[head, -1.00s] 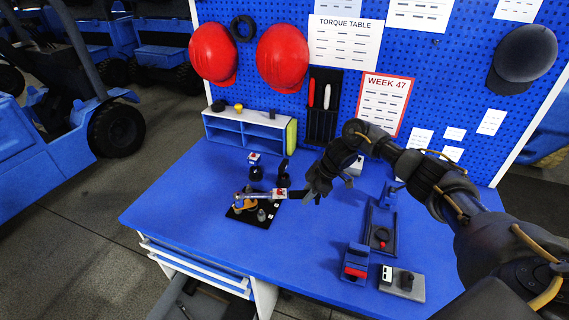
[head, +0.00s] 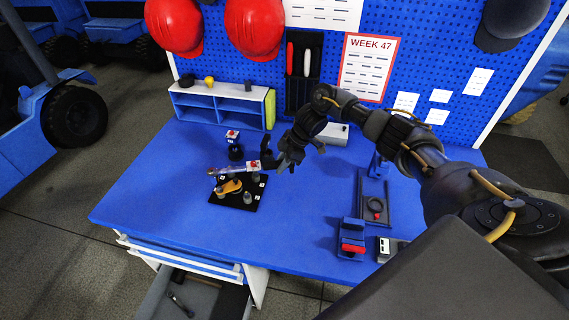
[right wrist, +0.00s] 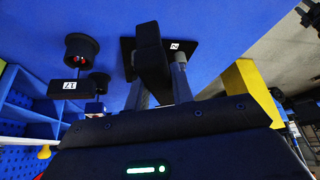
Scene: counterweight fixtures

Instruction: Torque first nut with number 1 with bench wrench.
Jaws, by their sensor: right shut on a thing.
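The bench wrench (head: 235,169) has a grey shaft, a red-and-white block near its middle and a black handle. My right gripper (head: 278,165) is shut on the handle, which also shows in the right wrist view (right wrist: 151,50). The wrench lies roughly level, its head over the far left part of a black plate (head: 247,205). The plate carries an orange-yellow piece (head: 230,187) and several grey nuts or studs. I cannot tell whether the wrench head is seated on a nut. A label 2 (right wrist: 174,46) shows on the plate; I cannot make out number 1. My left gripper is not in view.
A blue shelf (head: 222,106) is at the back. A fixture tray (head: 376,205) and a blue-and-red block (head: 352,240) stand right. The blue table's (head: 150,185) left and front middle are clear.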

